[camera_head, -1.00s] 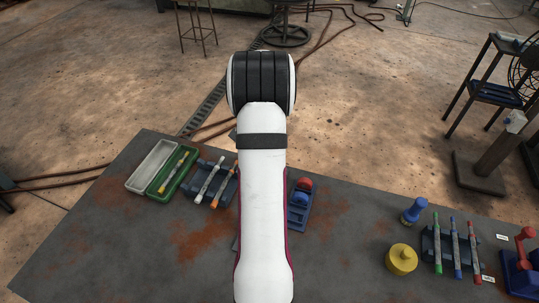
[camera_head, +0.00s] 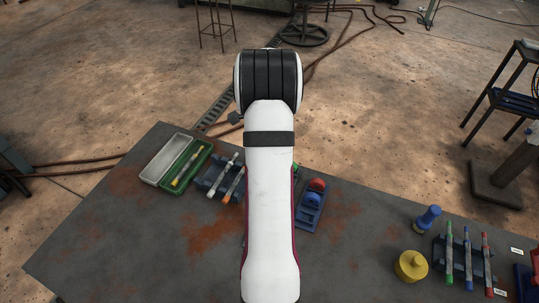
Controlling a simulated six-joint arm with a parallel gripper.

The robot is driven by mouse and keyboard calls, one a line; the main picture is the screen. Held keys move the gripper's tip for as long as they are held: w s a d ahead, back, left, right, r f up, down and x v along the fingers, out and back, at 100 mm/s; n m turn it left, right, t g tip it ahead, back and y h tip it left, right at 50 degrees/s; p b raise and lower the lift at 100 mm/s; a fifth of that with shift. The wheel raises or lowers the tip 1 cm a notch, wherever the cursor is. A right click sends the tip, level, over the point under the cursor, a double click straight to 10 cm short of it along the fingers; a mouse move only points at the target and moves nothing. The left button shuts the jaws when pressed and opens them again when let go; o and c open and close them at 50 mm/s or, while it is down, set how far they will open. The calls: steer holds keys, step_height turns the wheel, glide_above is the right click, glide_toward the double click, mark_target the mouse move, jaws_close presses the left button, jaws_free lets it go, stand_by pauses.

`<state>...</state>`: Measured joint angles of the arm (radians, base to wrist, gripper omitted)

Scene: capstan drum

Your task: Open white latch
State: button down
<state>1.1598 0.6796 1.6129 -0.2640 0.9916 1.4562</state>
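I cannot make out a white latch in this view; it may be hidden behind my arm or out of frame. My white arm, with its black-banded joint, fills the middle of the picture and covers part of the table. My gripper is not visible. A blue holder (camera_head: 308,217) with a red-topped part (camera_head: 317,185) shows just right of my arm, partly hidden. An open green case (camera_head: 184,168) with a pale lid (camera_head: 166,158) lies at the left of the table, a yellow-marked stick inside it.
The rusty grey table (camera_head: 110,240) is bare at its left front. A rack (camera_head: 215,178) with markers stands left of my arm. At the right are a yellow weight (camera_head: 410,266), a blue knobbed piece (camera_head: 427,218) and a rack of coloured markers (camera_head: 466,262).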

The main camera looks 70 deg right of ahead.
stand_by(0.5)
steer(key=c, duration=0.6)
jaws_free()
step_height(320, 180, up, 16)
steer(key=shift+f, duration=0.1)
